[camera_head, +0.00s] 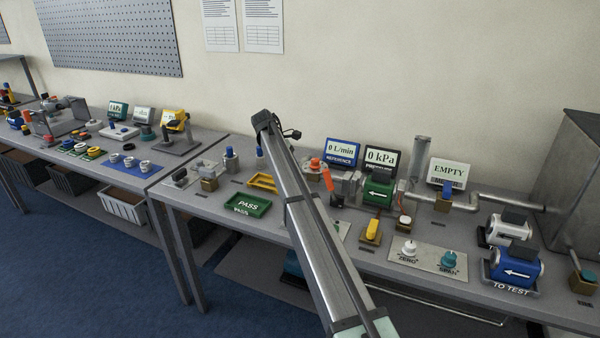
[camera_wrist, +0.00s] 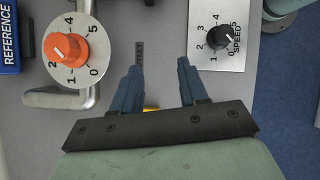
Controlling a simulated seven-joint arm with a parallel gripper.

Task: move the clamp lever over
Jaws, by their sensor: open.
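I cannot tell for sure which part is the clamp lever. In the head view, a yellow handle (camera_head: 372,229) stands on a block right of my arm, and an orange-red lever (camera_head: 328,180) stands near the pipework. My gripper (camera_wrist: 158,75) is open in the wrist view, with nothing between its two blue fingers but grey table. A small yellow piece (camera_wrist: 150,109) shows between the finger bases, mostly hidden by my gripper. In the head view my gripper cannot be made out.
An orange dial knob (camera_wrist: 66,47) lies left of my fingers, and a black SPEED knob (camera_wrist: 219,37) on a pale plate lies right. A REFERENCE display (camera_head: 342,152) stands at the back. A green PASS tray (camera_head: 248,205) sits left of my arm.

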